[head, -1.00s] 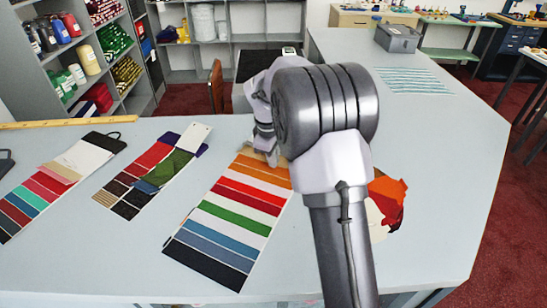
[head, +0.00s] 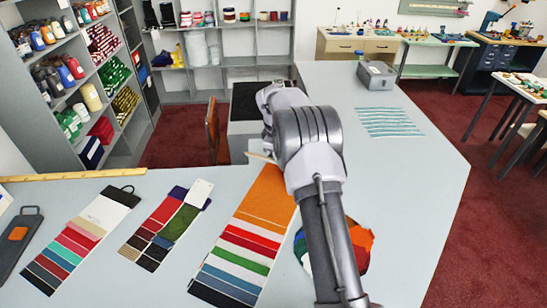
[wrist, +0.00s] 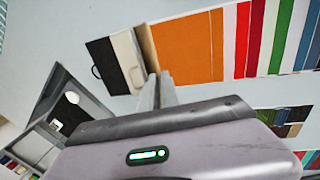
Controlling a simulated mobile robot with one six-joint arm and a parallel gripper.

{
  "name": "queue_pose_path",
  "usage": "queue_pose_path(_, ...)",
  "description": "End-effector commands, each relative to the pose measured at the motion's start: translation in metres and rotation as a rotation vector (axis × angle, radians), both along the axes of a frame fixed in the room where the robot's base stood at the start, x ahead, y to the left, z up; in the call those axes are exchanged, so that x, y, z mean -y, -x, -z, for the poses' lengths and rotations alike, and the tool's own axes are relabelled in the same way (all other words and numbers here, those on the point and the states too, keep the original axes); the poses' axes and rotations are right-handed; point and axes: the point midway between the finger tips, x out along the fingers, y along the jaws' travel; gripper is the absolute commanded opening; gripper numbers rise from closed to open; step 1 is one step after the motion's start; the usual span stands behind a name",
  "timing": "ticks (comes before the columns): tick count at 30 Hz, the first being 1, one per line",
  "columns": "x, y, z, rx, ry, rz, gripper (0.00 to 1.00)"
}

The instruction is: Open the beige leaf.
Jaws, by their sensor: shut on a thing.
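The beige leaf (wrist: 147,46) is a narrow, raised strip along the orange leaf's edge, seen nearly edge-on. Beyond it are a white leaf (wrist: 127,58) and a black end with a handle (wrist: 104,66). My gripper (wrist: 157,84) is shut on the beige leaf at its near edge. In the head view only a sliver of the beige leaf (head: 262,158) shows; my arm hides the fingertips.
Two other swatch books (head: 75,240) (head: 165,225) lie to the left, and a dark board (head: 18,245) at the far left. A round multicoloured fan (head: 360,245) lies partly behind my arm. A yellow ruler (head: 75,175) runs along the back edge. The right of the counter is mostly clear.

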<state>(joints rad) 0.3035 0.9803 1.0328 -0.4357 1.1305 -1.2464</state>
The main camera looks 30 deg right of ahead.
Motion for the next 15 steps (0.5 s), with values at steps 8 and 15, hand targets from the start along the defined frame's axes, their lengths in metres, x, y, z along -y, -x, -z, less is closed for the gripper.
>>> queue_pose_path(8, 0.022, -0.017, -0.021, -0.001, 0.001, 0.000, 0.00)
queue_pose_path(15, 0.029, -0.023, -0.022, -0.002, 0.000, 0.000, 0.00)
